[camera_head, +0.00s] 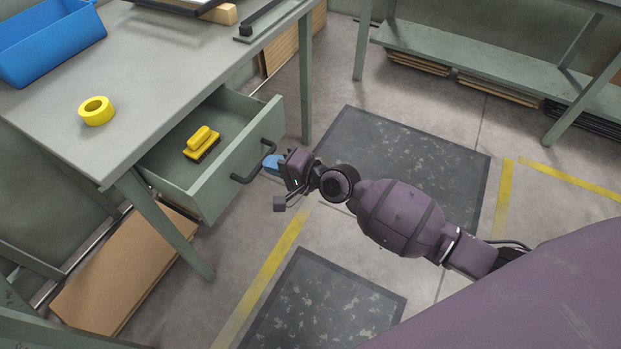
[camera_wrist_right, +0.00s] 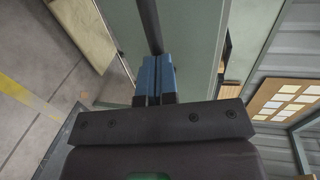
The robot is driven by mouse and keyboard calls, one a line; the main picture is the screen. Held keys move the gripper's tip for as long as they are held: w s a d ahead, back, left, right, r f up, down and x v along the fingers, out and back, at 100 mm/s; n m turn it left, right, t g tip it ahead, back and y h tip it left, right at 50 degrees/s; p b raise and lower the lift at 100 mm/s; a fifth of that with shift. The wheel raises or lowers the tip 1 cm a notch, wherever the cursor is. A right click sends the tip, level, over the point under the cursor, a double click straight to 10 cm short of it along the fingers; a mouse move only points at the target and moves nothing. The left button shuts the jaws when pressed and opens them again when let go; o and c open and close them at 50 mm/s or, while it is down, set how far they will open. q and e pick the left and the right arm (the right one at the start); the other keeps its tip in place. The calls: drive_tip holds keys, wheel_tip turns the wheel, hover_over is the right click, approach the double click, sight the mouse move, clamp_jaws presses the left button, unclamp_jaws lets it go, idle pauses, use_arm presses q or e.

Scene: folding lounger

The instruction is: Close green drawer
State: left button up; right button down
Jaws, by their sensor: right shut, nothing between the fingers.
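The green drawer (camera_head: 230,165) under the grey-green workbench is pulled open. A dark bar handle (camera_head: 254,163) is on the drawer front. My right gripper (camera_head: 270,163) is at the drawer front, its blue fingertips right by the handle. In the right wrist view the blue fingers (camera_wrist_right: 154,75) are together, and the dark handle (camera_wrist_right: 149,25) runs up from their tips against the green front (camera_wrist_right: 190,35). Whether they touch the handle I cannot tell. My left gripper is not in view.
The workbench top (camera_head: 150,75) holds a blue bin (camera_head: 50,45) and a yellow tape roll (camera_head: 96,111). A bench leg (camera_head: 165,225) stands left of the drawer. A second bench (camera_head: 500,75) stands at the back right. Floor around the arm is clear.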

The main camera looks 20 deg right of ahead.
sight(248, 154)
drive_tip(key=x, duration=0.3)
drive_tip(key=r+x, duration=0.1)
drive_tip(key=x, duration=0.2)
drive_tip(key=b+x, duration=0.1)
drive_tip(key=x, duration=0.2)
drive_tip(key=shift+w+a+r, duration=0.2)
drive_tip(key=shift+w+a, duration=0.1)
drive_tip(key=x, duration=0.3)
drive_tip(key=r+b+x, duration=0.1)
drive_tip(key=x, duration=0.2)
drive_tip(key=shift+w+a+r, duration=0.15)
drive_tip(key=shift+w+a, duration=0.05)
drive_tip(key=shift+w, duration=0.3)
drive_tip(key=shift+w+a+r, duration=0.1)
drive_tip(key=shift+w, duration=0.05)
drive_tip(key=shift+r, duration=0.1)
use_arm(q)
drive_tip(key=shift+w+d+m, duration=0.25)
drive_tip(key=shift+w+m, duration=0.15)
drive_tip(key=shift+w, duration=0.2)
